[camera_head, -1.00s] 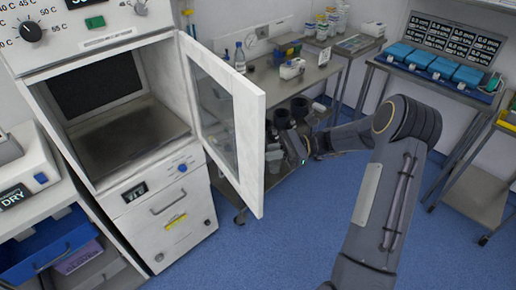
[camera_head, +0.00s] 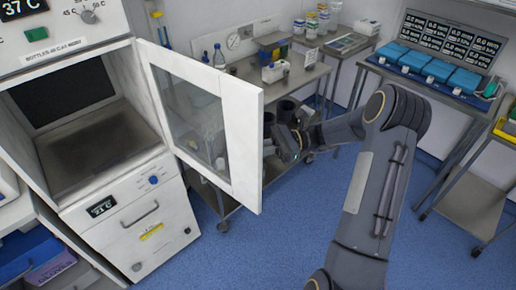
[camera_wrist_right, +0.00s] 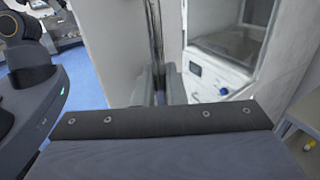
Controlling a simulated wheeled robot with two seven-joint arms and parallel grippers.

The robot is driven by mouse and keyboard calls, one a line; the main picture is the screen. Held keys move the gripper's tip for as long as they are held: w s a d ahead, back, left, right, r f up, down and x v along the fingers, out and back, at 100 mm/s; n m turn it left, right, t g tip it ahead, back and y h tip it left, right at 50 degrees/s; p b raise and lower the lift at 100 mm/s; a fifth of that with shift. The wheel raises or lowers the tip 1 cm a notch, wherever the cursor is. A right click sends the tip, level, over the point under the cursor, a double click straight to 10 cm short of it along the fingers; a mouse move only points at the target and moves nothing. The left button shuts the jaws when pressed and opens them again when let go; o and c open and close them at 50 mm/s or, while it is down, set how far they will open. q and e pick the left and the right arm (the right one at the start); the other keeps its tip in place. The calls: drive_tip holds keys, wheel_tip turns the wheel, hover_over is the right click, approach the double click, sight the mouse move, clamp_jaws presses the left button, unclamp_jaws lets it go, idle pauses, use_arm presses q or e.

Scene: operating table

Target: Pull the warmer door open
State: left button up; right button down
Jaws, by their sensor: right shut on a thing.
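The warmer (camera_head: 150,212) is a white cabinet at the left of the head view, its upper chamber (camera_head: 90,142) uncovered and empty. The white warmer door (camera_head: 243,135), with a glass window, stands swung well open to the right of the chamber. My right arm reaches in from the right to the door's outer side. There the door hides my right fingertips in the head view. In the right wrist view my right gripper (camera_wrist_right: 160,85) is shut around a dark upright bar (camera_wrist_right: 154,35), apparently the door handle. My left gripper is not in view.
A steel trolley (camera_head: 240,72) with bottles and boxes stands behind the door. Another steel table (camera_head: 425,85) with blue trays is at the back right. A drawer front with a handle (camera_head: 140,213) lies below the chamber. Blue floor (camera_head: 270,240) is clear in front.

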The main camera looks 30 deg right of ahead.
drive_tip(key=c, duration=1.6)
unclamp_jaws()
drive_tip(key=shift+c, duration=0.2)
drive_tip(key=s+d+b, duration=0.1)
drive_tip(key=d, duration=0.6)
drive_tip(key=shift+s+d+b, duration=0.2)
drive_tip(key=shift+d+b, duration=0.15)
drive_tip(key=shift+b, duration=0.05)
